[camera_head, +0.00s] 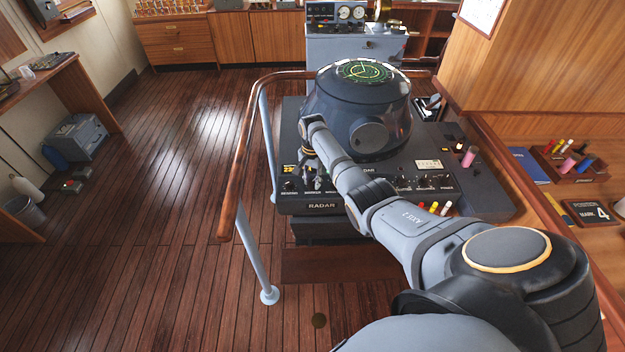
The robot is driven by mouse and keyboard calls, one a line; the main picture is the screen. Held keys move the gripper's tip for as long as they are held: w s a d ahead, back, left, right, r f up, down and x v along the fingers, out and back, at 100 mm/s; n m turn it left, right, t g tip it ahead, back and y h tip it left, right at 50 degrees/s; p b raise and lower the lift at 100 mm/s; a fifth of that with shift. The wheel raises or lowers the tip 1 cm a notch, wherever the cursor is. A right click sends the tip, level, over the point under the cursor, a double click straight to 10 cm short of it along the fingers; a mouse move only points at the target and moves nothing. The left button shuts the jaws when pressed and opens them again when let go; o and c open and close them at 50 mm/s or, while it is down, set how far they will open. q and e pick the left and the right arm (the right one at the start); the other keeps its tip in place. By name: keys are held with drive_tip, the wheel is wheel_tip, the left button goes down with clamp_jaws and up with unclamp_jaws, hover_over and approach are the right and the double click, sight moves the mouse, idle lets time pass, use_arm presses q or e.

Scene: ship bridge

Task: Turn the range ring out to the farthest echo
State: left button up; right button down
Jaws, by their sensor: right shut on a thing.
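The radar set (357,110) is a dark round housing on a black console. Its screen (365,71) on top shows green rings and echoes. The picture is too small to tell which ring is the range ring or how it stands against the farthest echo. My right gripper (313,181) points down at the console's front left and is shut on a small knob there, which the fingers mostly hide. A small yellow readout (289,169) is just left of the gripper; its digits are hard to read. My left gripper is out of view.
A wooden handrail (240,165) on grey posts runs along the console's left side. A wooden counter with a pen tray (568,165) is on the right.

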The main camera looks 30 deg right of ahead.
sight(313, 181)
drive_tip(key=m, duration=0.5)
drive_tip(key=shift+w+d+r+m, duration=0.1)
drive_tip(key=shift+w+r+m, duration=0.05)
drive_tip(key=shift+m, duration=0.15)
drive_tip(key=m, duration=0.5)
drive_tip(key=shift+m, duration=0.4)
drive_tip(key=c, duration=1.2)
unclamp_jaws()
drive_tip(key=shift+o, duration=0.7)
wheel_tip(313, 181, up, 12)
